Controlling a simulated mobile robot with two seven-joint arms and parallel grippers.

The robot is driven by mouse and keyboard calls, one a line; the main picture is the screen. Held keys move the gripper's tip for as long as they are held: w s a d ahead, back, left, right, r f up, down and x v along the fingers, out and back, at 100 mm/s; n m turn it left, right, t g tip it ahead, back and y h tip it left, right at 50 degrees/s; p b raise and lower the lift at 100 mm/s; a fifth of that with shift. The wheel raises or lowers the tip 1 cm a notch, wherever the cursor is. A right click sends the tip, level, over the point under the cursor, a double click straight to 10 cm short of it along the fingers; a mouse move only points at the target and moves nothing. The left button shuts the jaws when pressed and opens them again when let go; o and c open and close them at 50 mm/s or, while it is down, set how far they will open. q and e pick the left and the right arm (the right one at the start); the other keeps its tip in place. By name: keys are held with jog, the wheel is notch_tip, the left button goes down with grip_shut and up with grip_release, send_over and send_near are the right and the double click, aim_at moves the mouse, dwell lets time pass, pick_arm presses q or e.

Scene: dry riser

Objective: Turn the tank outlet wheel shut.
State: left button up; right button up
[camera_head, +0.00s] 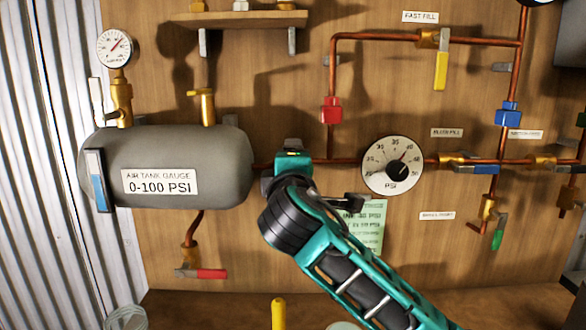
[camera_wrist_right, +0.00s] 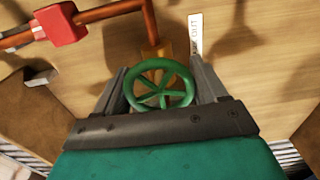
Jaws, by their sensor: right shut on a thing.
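The green spoked outlet wheel (camera_wrist_right: 160,104) sits on a brass valve on the copper pipe in the right wrist view. A label (camera_wrist_right: 195,33) ending in "OUT" is on the board beside it. My right gripper (camera_wrist_right: 162,84) is shut on the wheel, with a finger on either side of its rim. In the head view my right gripper (camera_head: 290,168) is against the pipe just right of the grey tank (camera_head: 215,150), and it hides the wheel there. My left gripper is not in view.
A red block (camera_head: 331,110) is on the vertical pipe above my gripper. A PSI gauge (camera_head: 392,165) is close to its right. A red-handled valve (camera_head: 204,273) hangs below the tank. A wooden shelf (camera_head: 235,19) is above.

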dwell(0.5)
jog(key=o, duration=1)
jog(key=shift+c, duration=0.2)
jog(key=s+b, duration=0.1)
jog(key=s, duration=1.2)
jog(key=shift+c, duration=0.3)
